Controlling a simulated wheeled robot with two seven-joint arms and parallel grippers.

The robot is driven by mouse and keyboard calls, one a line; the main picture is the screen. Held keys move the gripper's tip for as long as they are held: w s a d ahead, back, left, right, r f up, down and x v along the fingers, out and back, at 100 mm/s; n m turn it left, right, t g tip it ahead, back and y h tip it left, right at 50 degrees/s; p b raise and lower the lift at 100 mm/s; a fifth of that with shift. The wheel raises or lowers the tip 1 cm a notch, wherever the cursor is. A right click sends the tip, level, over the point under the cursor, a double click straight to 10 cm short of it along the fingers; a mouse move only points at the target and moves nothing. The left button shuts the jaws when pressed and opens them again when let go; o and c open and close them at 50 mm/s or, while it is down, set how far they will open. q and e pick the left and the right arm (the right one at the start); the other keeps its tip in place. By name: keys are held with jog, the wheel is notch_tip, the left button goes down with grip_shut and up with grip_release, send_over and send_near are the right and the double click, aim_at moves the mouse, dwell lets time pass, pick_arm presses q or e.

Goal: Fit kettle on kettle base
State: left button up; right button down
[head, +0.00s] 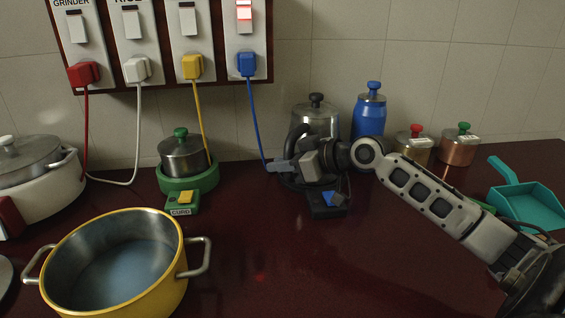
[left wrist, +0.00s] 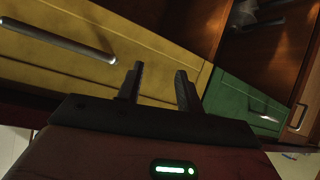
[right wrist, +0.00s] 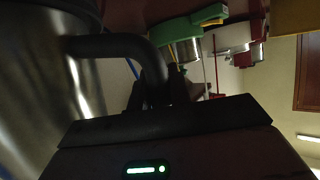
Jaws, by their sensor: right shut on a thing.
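The kettle (head: 318,117) is a steel pot with a dark knob and a dark handle on its left side. It stands upright at the back of the counter, over the dark kettle base (head: 326,206), which has a blue switch on its front. My right gripper (head: 297,162) is shut on the kettle's handle; the handle (right wrist: 120,45) also shows between its fingers in the right wrist view. My arm hides the kettle's lower part, so I cannot tell whether it is seated on the base. My left gripper (left wrist: 158,88) is open and empty, facing drawer fronts.
A blue canister (head: 369,116) stands just right of the kettle. A steel pot on a green base (head: 187,184) is to the left. A large yellow pot (head: 118,262) is at the front left. A blue cord runs from the wall sockets. The middle front counter is clear.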

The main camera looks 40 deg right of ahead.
jog(key=shift+r, duration=0.1)
jog(key=c, duration=1.2)
grip_release()
jog(key=v, duration=1.6)
jog(key=shift+b, duration=0.35)
jog(key=shift+a, duration=0.1)
